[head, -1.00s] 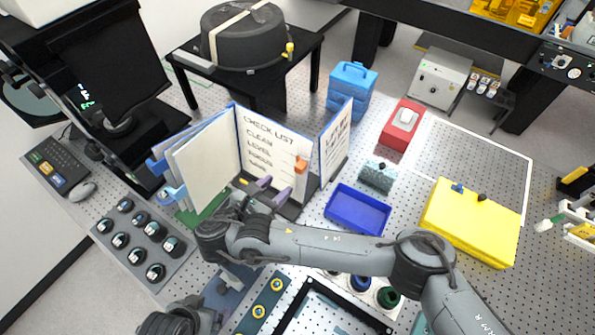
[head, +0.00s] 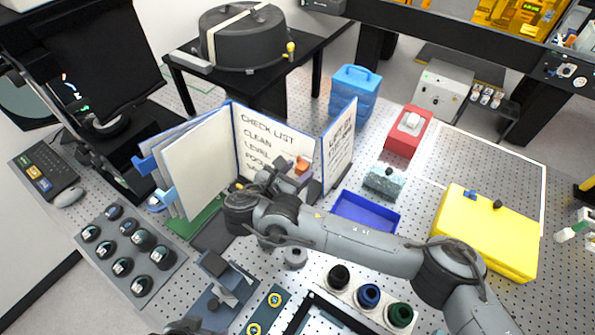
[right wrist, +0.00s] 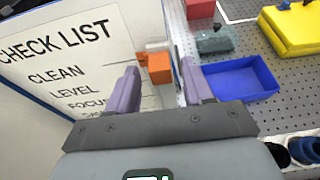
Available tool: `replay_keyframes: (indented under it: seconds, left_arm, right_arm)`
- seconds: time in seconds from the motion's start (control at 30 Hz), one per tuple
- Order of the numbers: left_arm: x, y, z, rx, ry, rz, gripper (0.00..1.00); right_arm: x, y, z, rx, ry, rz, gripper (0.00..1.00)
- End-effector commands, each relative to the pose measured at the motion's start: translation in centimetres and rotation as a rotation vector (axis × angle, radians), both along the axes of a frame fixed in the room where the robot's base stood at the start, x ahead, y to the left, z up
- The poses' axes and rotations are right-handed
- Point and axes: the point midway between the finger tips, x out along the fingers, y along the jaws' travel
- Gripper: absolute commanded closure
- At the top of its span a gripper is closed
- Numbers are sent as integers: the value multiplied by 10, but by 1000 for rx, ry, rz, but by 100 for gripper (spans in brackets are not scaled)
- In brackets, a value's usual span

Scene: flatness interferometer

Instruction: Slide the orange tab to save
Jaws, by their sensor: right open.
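The orange tab (head: 302,166) sits on the right part of the white checklist page (head: 262,135) in an open upright binder. In the head view my right gripper (head: 284,178) is in front of the page, just below and left of the tab. My left gripper is not in view.
A blue tray (head: 365,213) and a glittery grey-blue block (head: 384,181) lie right of the binder. A yellow case (head: 485,235) and a red box (head: 407,135) are further right. A plate of dark knobs (head: 130,250) lies at the left.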

Motion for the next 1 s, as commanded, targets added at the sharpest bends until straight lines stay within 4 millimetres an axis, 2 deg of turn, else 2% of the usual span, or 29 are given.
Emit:
replay_keyframes:
  seconds: [0.47, 0.8, 1.0]
  left_arm:
    - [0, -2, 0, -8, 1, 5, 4]
    - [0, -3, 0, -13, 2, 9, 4]
    - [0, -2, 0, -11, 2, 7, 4]
  right_arm:
    - [7, -5, -4, 1, -1, 0, 49]
    - [7, -5, -4, 1, -1, 0, 100]
    - [7, -5, -4, 1, -1, 0, 100]
